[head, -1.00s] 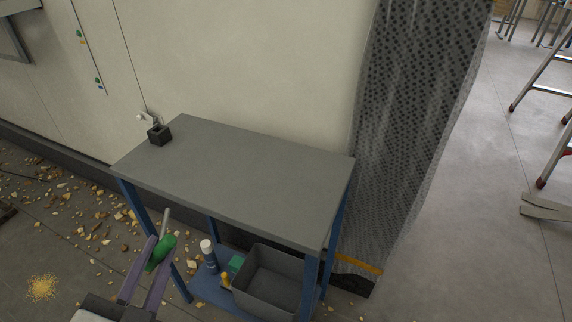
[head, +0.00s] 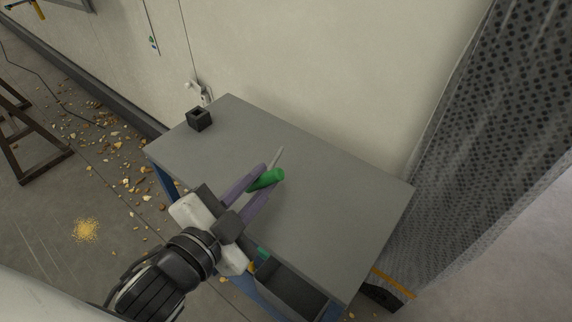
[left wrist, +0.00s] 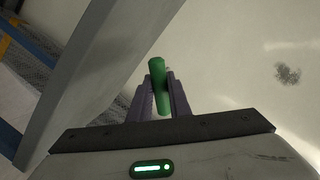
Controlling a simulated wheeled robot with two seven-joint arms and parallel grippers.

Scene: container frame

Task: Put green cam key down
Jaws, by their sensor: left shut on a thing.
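The green cam key (head: 266,180) has a green handle and a thin grey shaft that points up and to the right. My left gripper (head: 262,183) is shut on its green handle, over the near part of the grey tabletop (head: 330,185). Whether the key touches the top cannot be told. In the left wrist view the green handle (left wrist: 158,88) stands between the two purple fingers (left wrist: 160,95). The shaft is hidden there. My right gripper is not in view.
A small black square holder (head: 199,119) stands at the table's far left corner. The middle and right of the top are clear. A grey bin (head: 290,290) sits on the lower shelf. A perforated dark panel (head: 460,170) stands to the right.

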